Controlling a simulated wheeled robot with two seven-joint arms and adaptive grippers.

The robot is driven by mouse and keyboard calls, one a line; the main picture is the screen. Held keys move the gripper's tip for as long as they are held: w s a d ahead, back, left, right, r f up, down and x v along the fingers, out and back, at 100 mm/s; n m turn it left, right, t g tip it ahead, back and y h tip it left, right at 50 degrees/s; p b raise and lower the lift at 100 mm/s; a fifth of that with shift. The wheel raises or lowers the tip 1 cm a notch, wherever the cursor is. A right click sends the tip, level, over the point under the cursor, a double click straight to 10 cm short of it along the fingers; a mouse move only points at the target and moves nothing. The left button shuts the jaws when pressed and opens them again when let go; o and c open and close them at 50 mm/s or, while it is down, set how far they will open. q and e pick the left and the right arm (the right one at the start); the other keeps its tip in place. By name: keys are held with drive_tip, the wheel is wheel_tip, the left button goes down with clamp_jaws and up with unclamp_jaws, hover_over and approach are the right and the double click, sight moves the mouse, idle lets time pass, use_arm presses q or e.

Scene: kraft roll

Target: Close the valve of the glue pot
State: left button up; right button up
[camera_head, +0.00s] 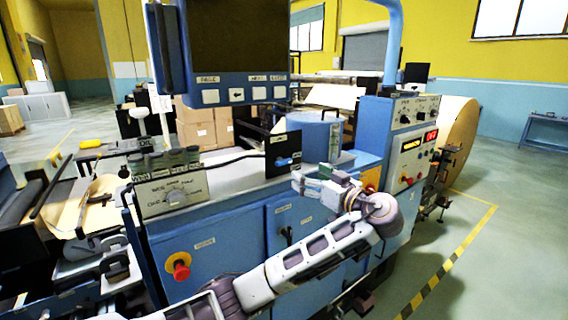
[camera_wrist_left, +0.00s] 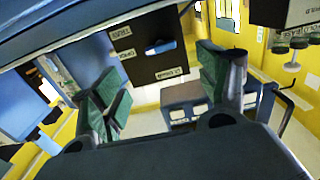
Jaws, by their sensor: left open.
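The glue pot (camera_head: 313,139) is a blue cylinder on top of the blue machine. Beside it stands a black valve plate (camera_head: 276,147) with small white labels and a blue lever (camera_head: 288,161) lying roughly sideways. In the left wrist view the black plate (camera_wrist_left: 139,65) shows upper middle, and its blue lever (camera_wrist_left: 160,47) lies nearly level in the picture, beyond the fingers. My left gripper (camera_head: 304,184) is just below and to the right of the lever in the head view. Its green-padded fingers (camera_wrist_left: 164,88) are apart with nothing between them.
A control panel (camera_head: 412,150) with a red display is at right. A screen (camera_head: 240,45) hangs above. Open floor (camera_head: 510,240) lies to the right.

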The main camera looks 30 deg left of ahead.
sight(285, 163)
use_arm(q)
drive_tip(key=p+x, duration=0.2)
drive_tip(key=x, duration=1)
drive_tip(key=shift+s+p, duration=0.1)
drive_tip(key=shift+p, duration=0.3)
drive_tip(key=shift+w+a, duration=0.25)
drive_tip(key=shift+a, duration=0.3)
use_arm(e)
drive_tip(key=r, duration=0.3)
drive_tip(key=shift+d+r, duration=0.1)
drive_tip(key=shift+d, duration=0.1)
use_arm(q)
drive_tip(key=shift+c, duration=0.4)
use_arm(e)
drive_tip(key=shift+d, duration=0.15)
use_arm(q)
drive_tip(key=c, duration=1)
